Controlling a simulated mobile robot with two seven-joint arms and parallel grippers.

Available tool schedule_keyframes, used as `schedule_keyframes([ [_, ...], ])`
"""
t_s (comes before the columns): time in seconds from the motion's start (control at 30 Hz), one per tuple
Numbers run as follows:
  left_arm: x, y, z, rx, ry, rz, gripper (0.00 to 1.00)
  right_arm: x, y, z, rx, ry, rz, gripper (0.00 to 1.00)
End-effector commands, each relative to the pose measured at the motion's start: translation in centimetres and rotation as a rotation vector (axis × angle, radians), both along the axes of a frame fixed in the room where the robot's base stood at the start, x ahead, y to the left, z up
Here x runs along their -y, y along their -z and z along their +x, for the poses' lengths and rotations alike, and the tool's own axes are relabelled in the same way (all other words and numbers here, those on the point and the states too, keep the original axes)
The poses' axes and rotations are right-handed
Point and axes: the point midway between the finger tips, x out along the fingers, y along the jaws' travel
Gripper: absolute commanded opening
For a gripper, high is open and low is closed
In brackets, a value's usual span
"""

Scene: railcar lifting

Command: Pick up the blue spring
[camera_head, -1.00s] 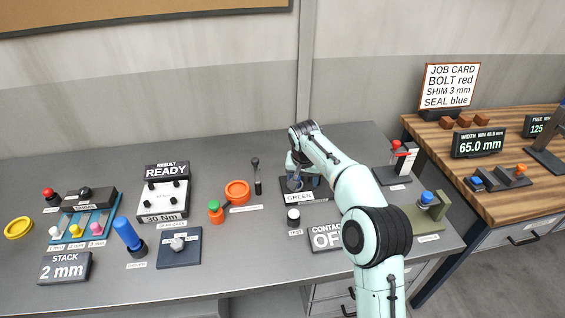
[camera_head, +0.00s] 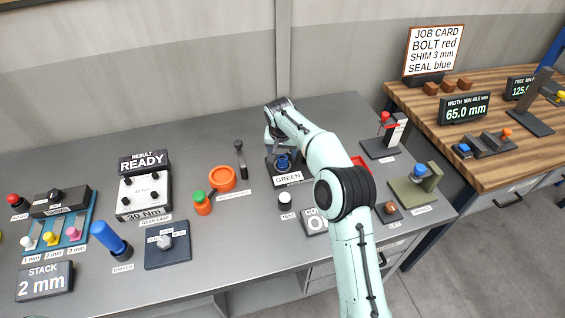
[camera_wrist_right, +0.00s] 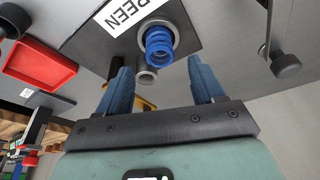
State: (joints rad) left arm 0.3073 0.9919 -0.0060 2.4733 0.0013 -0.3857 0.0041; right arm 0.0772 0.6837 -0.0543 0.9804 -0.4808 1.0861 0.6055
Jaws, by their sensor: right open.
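A blue ribbed spring (camera_wrist_right: 159,45) stands in a round grey seat on a dark plate with a white GREEN label in the right wrist view. In the head view, the blue spring (camera_head: 283,162) shows only partly, just behind the GREEN sign and under my right gripper (camera_head: 280,149). In the wrist view my right gripper (camera_wrist_right: 158,76) is open, its two blue fingers wide apart. The spring appears between the fingers' lines, a little beyond the tips, and I see no contact. My left gripper is not in view.
A red tray (camera_wrist_right: 38,66) lies beside the plate. A black-knobbed lever (camera_head: 240,158) and an orange round dish (camera_head: 221,178) stand left of the GREEN station. A white-topped button (camera_head: 285,199) is in front. My right arm hides part of the bench.

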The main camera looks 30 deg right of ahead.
Motion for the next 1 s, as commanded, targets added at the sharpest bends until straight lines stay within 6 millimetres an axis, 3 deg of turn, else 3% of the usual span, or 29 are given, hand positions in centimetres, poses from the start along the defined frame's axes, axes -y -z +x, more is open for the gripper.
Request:
schedule_keyframes([
  [0.3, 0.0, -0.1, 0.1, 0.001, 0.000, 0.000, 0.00, 0.5, 4.3, 0.8, -0.004, 0.000, 0.000, 0.67],
  [0.57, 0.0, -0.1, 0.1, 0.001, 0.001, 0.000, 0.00, 0.6, 4.8, 1.0, 0.000, 0.000, 0.000, 0.67],
  [0.77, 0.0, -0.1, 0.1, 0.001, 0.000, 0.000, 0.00, 0.6, 4.8, 0.9, -0.001, 0.000, 0.001, 0.05],
  [1.0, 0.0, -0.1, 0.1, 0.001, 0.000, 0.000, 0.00, 0.6, 4.7, 1.0, 0.000, 0.000, 0.000, 0.03],
])
